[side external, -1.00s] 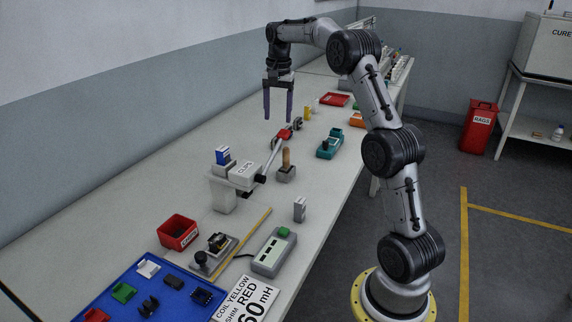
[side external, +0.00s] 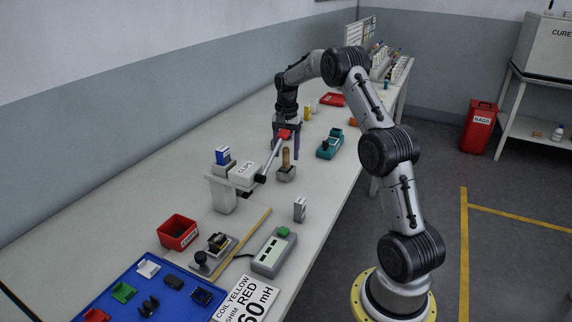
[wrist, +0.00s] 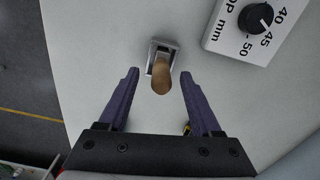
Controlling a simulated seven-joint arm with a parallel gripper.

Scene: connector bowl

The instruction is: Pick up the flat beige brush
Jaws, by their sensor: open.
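The brush shows as a tan, wooden-looking handle (side external: 286,158) standing upright in a small grey holder (side external: 286,174) on the bench. In the wrist view the handle (wrist: 161,77) points up toward the camera from the holder (wrist: 163,44); its bristles are hidden. My gripper (wrist: 160,74) is open, with its two purple fingers apart and pointing down. In the wrist view the fingertips lie left and right of the handle, apart from it. In the side view my gripper (side external: 285,152) is just behind and above the brush, partly hidden by a lever.
A dial panel (wrist: 256,25) shows in the wrist view. A teal device (side external: 329,144) is to the right. A small grey box (side external: 300,209) stands nearer the front.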

